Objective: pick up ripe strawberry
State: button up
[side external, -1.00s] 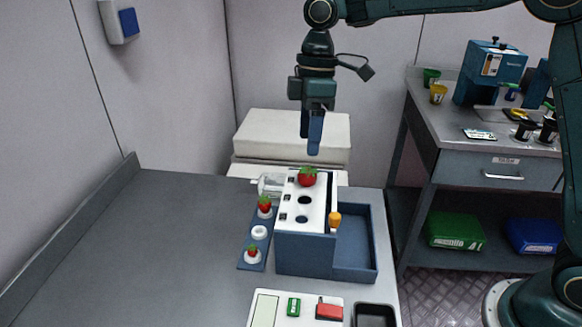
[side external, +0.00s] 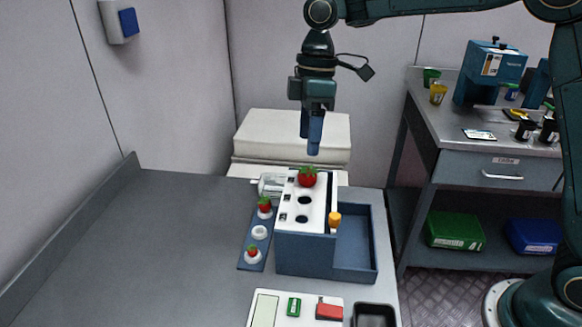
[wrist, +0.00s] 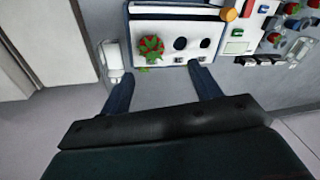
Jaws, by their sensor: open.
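A red strawberry (side external: 307,177) with a green top sits in the far hole of the white-topped rack (side external: 297,226); the rack's two nearer holes are empty. In the wrist view the strawberry (wrist: 151,48) lies ahead of the finger gap, nearer the left finger. Two smaller red strawberries, one (side external: 264,205) and another (side external: 252,252), sit in white cups on the narrow blue strip (side external: 243,264) left of the rack; the cup between them looks empty. My gripper (side external: 314,150) points down above the far end of the rack, apart from the strawberry. It is open and empty in the wrist view (wrist: 162,82).
A blue open bin (side external: 355,258) adjoins the rack's right side, with an orange-topped item (side external: 334,219) at the rack's edge. A clear bottle (side external: 270,184) lies behind the strip. The table's left is clear.

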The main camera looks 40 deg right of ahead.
jog(key=shift+c, duration=0.2)
dwell(0.3)
notch_tip(320, 180, up, 7)
jog(key=s+m+t+h, duration=0.1)
jog(key=m, duration=1.9)
jog(key=shift+s+d+f+m+t, duration=0.2)
jog(key=shift+d+m+t, duration=0.1)
jog(key=shift+m, duration=0.1)
jog(key=shift+f, duration=0.15)
send_over(308, 172)
jog(key=shift+s+d+f, duration=0.1)
jog(key=shift+s+f, duration=0.05)
jog(key=shift+f, duration=1.95)
jog(key=shift+s+d+f, duration=0.1)
jog(key=shift+f, duration=2)
jog(key=shift+w+a+f, duration=0.1)
jog(key=shift+f, duration=1.2)
jog(key=shift+w+a+f, duration=0.1)
jog(key=shift+f, duration=1.15)
